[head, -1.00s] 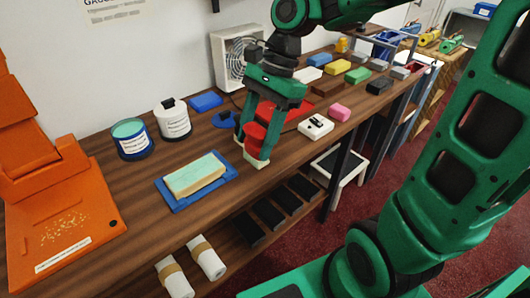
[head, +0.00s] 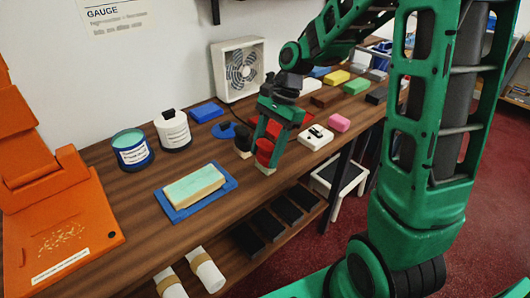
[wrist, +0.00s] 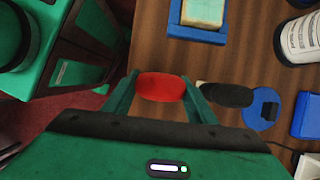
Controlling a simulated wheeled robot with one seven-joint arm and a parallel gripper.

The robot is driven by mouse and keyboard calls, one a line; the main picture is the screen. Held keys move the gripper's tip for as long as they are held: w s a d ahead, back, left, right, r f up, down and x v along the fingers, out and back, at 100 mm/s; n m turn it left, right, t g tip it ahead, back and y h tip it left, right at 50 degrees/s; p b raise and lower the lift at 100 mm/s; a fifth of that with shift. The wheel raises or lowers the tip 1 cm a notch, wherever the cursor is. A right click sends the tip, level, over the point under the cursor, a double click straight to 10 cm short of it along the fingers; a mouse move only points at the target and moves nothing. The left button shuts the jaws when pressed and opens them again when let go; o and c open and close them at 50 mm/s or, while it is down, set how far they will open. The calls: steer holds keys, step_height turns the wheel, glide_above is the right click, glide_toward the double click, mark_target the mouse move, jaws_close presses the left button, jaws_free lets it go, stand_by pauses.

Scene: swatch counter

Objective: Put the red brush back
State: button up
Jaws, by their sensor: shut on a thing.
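The red brush (head: 264,150) is gripped between the two fingers of my gripper (head: 266,146), over the wooden counter. In the wrist view the rounded red top of the brush (wrist: 162,87) sits between the fingertips (wrist: 162,95), with a finger against each side. A pale part shows under the red in the head view; I cannot tell whether it touches the counter. A black brush (head: 243,140) stands just left of my gripper. It also shows in the wrist view (wrist: 228,95), close to the right finger, beside a round blue piece (wrist: 262,108).
A blue tray (head: 168,206) with a pale teal-topped block lies left of my gripper. A teal-topped tin (head: 133,155) and a white tin (head: 173,135) stand behind it. Bare counter lies in front.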

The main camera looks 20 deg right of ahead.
steer(key=shift+f, duration=0.5)
steer(key=shift+f, duration=0.1)
steer(key=o, duration=1)
steer(key=shift+o, duration=0.2)
steer(key=v, duration=1.2)
steer(key=s+d+f+n+h, duration=0.1)
steer(key=s+d, duration=0.3)
steer(key=s, duration=0.4)
steer(key=s+d+f+n+t+h, duration=0.1)
steer(key=s+d+n, duration=0.3)
steer(key=s, duration=0.4)
steer(key=s+d+f+n+h, duration=0.2)
steer(key=s+d, duration=0.3)
steer(key=s, duration=0.3)
steer(key=shift+s+f+n, duration=0.25)
steer(key=shift+s+n, duration=0.1)
steer(key=shift+n, duration=0.15)
